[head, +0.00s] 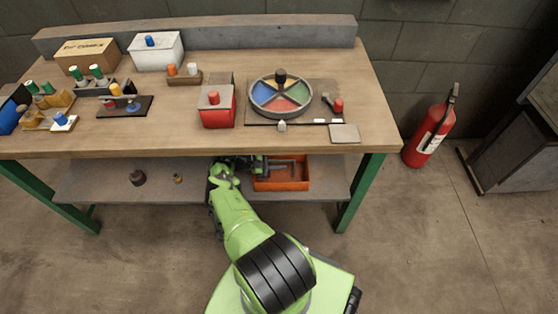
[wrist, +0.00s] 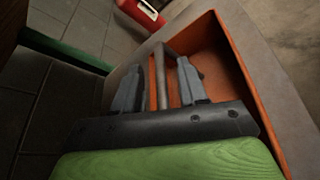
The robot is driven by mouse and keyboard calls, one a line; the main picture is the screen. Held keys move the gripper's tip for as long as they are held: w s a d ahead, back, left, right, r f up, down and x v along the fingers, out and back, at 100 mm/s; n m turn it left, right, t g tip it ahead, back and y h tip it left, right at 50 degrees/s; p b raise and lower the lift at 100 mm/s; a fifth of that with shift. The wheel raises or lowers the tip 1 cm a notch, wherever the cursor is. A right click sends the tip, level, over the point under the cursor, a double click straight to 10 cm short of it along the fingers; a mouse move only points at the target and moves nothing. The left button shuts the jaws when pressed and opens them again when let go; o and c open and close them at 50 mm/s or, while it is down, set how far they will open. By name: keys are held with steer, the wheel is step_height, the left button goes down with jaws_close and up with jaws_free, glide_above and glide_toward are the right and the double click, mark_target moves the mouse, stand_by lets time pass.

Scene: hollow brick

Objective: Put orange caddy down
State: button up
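The orange caddy (head: 292,185) sits on the lower shelf under the workbench, right of the shelf's middle. It is an open box with a grey bar handle across its top. In the wrist view the caddy (wrist: 252,85) shows its orange walls close to the gripper. My gripper (wrist: 160,66) is open, with one finger on each side of the grey handle (wrist: 160,80). Gaps show between the fingers and the bar. In the head view my gripper (head: 254,165) is at the caddy's left end, partly hidden by the bench edge and my arm.
The workbench top (head: 200,140) overhangs the shelf, with a green leg (head: 352,200) at right. A fire extinguisher (head: 430,128) stands farther right.

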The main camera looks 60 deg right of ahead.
steer(key=v, duration=1.2)
stand_by(0.3)
